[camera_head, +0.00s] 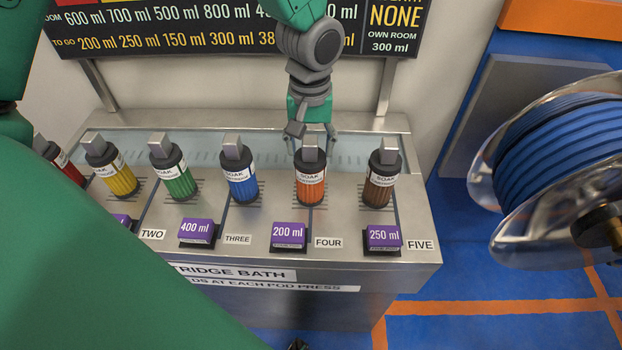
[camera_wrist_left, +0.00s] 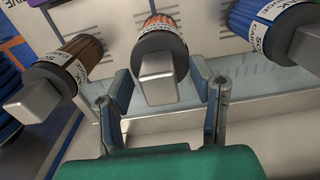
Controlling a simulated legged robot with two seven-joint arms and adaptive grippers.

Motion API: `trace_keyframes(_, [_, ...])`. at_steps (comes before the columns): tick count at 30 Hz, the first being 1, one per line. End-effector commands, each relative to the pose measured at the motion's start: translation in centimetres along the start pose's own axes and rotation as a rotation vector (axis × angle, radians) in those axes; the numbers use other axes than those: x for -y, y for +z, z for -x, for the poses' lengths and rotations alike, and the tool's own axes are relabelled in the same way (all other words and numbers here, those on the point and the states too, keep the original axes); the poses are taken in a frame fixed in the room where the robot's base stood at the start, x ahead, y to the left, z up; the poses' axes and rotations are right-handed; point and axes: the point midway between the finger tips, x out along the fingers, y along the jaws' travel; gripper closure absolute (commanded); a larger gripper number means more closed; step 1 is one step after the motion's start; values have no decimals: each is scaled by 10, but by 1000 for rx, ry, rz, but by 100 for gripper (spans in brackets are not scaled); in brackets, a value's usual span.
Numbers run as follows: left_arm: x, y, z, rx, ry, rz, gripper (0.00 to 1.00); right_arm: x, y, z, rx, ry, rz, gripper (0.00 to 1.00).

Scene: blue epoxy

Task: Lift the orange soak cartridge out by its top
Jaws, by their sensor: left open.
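The orange soak cartridge (camera_head: 310,186) stands upright in the bath above the FOUR label, with a grey block-shaped top (camera_head: 310,150). In the left wrist view the orange cartridge (camera_wrist_left: 160,40) shows its grey top (camera_wrist_left: 163,78) between the two fingers. My left gripper (camera_head: 313,137) comes down from behind the cartridge. It is open, with one finger on each side of the grey top and visible gaps to it. Exact finger depth against the top is hard to tell. My right gripper is not in view.
A blue cartridge (camera_head: 239,180) and a brown cartridge (camera_head: 380,187) stand on either side. Green, yellow and red ones are further left. Purple volume blocks, such as the 200 ml one (camera_head: 289,235), line the front edge. A blue hose reel (camera_head: 560,150) is at right.

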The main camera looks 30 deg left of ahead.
Motion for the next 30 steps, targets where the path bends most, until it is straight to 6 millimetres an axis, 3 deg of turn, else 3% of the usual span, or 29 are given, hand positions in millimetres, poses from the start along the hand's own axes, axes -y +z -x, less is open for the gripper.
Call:
trace_keyframes(9, [0, 1, -8, -2, 1, 1, 50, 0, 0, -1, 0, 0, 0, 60])
trace_keyframes(10, [0, 1, -8, -2, 1, 1, 53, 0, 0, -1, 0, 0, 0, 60])
trace_keyframes(14, [0, 0, -8, -1, 0, 1, 99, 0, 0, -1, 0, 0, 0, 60])
trace_keyframes(25, [0, 0, -4, -2, 2, 0, 100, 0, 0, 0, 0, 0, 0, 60])
trace_keyframes(30, [-1, 0, 23, -5, 4, 2, 100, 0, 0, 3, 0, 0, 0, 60])
